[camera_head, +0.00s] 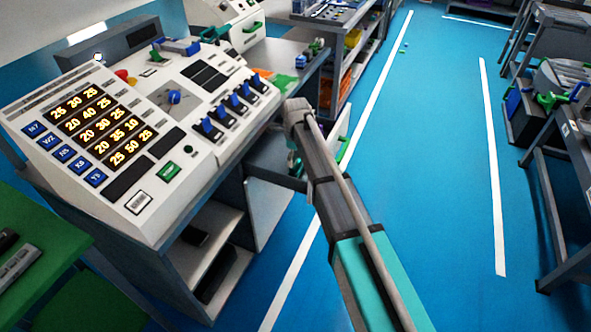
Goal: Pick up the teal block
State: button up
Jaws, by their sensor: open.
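I cannot pick out a teal block with certainty. My arm reaches up from the bottom right to the right side of the console. My gripper (294,165) seems to hang below the arm's end, beside the console bench; it is mostly hidden by the arm, small and dark. It is open, and I see no object held in it.
A control console (140,130) with lit numbers and blue switches stands on a grey bench at left. A green table (50,235) is at lower left. Shelves with bins (352,45) stand behind. Grey racks (560,150) line the right. The blue floor (430,180) between is clear.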

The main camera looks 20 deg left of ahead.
aim_at(296, 163)
jog(key=shift+f, duration=0.15)
jog(key=shift+d+f+b, duration=0.1)
jog(key=shift+f+b, duration=2.4)
jog(key=shift+b, duration=0.1)
jog(key=c, duration=1)
jog(key=shift+o, duration=0.2)
jog(key=shift+r, duration=0.15)
notch_tip(296, 163, up, 10)
jog(key=p, duration=1)
